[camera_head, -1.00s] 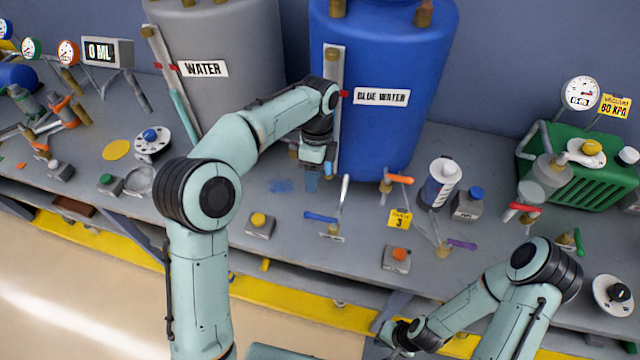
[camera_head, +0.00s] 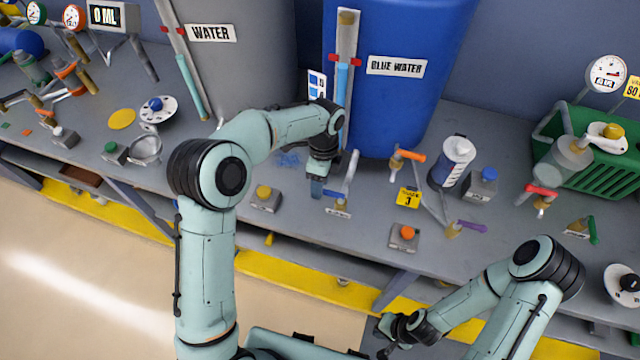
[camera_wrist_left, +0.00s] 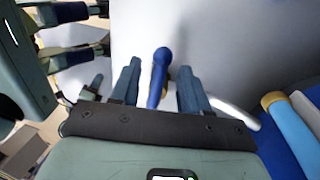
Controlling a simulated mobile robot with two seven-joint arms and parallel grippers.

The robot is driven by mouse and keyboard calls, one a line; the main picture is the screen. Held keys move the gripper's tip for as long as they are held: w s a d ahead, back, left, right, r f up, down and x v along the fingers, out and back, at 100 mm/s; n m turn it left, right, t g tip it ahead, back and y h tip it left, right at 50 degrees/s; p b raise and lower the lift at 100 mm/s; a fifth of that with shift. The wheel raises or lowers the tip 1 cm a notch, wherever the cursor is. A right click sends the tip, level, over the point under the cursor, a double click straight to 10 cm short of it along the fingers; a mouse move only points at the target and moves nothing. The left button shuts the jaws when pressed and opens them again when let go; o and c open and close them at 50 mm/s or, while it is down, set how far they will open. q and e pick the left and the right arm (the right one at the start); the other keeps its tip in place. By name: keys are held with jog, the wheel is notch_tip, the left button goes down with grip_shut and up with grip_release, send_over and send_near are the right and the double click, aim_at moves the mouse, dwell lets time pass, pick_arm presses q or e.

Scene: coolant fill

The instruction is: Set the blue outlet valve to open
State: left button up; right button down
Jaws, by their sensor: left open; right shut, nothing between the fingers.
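The blue outlet valve's lever (camera_head: 333,194) is on the bench in front of the blue water tank (camera_head: 395,105). My left gripper (camera_head: 317,188) is over it and hides part of it in the head view. In the left wrist view the blue handle (camera_wrist_left: 158,78) lies between the two open fingers of my left gripper (camera_wrist_left: 158,85), with a gap on both sides. The pale pipe of the valve shows beyond the fingers. My right gripper (camera_head: 385,352) is shut and empty, low in the head view, away from the valve.
A box with a yellow button (camera_head: 264,198) stands left of the valve. An orange-handled valve (camera_head: 407,155), a yellow tag (camera_head: 408,197) and a box with an orange button (camera_head: 404,237) are to its right. The grey water tank (camera_head: 235,75) stands behind left.

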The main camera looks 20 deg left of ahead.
pick_arm(q)
jog(key=shift+f, duration=0.25)
grip_shut()
